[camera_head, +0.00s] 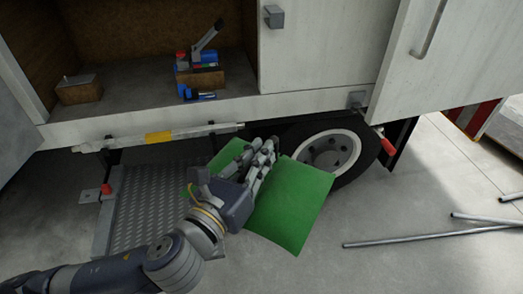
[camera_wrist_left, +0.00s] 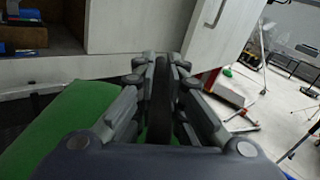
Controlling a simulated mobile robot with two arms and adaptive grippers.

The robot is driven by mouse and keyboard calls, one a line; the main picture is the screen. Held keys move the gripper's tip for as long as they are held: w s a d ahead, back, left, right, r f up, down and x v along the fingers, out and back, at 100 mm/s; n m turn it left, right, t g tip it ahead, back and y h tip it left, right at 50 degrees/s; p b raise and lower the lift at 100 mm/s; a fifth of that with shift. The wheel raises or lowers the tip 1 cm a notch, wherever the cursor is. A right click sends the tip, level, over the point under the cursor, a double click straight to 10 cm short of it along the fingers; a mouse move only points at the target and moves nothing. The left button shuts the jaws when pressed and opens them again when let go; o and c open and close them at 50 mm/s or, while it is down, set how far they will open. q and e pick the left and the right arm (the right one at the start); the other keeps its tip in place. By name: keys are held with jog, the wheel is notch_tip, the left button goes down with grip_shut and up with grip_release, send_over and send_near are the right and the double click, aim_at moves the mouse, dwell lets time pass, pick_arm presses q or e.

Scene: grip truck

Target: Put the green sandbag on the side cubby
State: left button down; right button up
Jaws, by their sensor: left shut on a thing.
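The green sandbag (camera_head: 296,204) is a flat green sheet-like shape in front of the truck's wheel. It also shows in the left wrist view (camera_wrist_left: 62,130), left of and below the fingers. My left gripper (camera_head: 268,150) is shut on the sandbag, whose green shows on both sides of the fingers. The gripped part is hidden by the fingers. The side cubby (camera_head: 130,82) is open at the upper left, above and left of the gripper. My right gripper is not in view.
In the cubby are a blue and grey tool (camera_head: 200,62) and a brown block (camera_head: 78,90). A closed white door (camera_head: 320,50) is beside the opening. The wheel (camera_head: 325,152) is behind the sandbag. A metal step (camera_head: 155,210) is below the cubby. Metal pipes (camera_head: 425,237) lie on the floor at right.

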pick_arm(q)
jog(key=shift+s+a+f+m+g+h, duration=0.2)
jog(key=shift+f+m+g+h, duration=0.25)
jog(key=shift+m+g+h, duration=0.65)
jog(key=shift+s+a+f+m+g+h, duration=0.1)
jog(key=shift+a+f+m+g+h, duration=0.3)
jog(key=shift+m+g+h, duration=0.65)
jog(key=shift+s+a+f+m+g+h, duration=0.2)
jog(key=shift+f+m+g+h, duration=0.25)
jog(key=shift+m+g+h, duration=0.6)
jog(key=shift+s+a+f+m+g+h, duration=0.15)
jog(key=shift+a+f+m+g+h, duration=0.3)
jog(key=shift+m+g, duration=0.65)
jog(key=shift+s+a+f+m+g+h, duration=0.15)
jog(key=shift+f+m+g+h, duration=0.5)
jog(key=shift+g, duration=0.85)
jog(key=shift+s+a+f+m+g+h, duration=0.2)
jog(key=shift+f+m+g+h, duration=0.35)
jog(key=shift+m+g, duration=0.55)
jog(key=shift+g, duration=0.4)
jog(key=shift+f, duration=0.15)
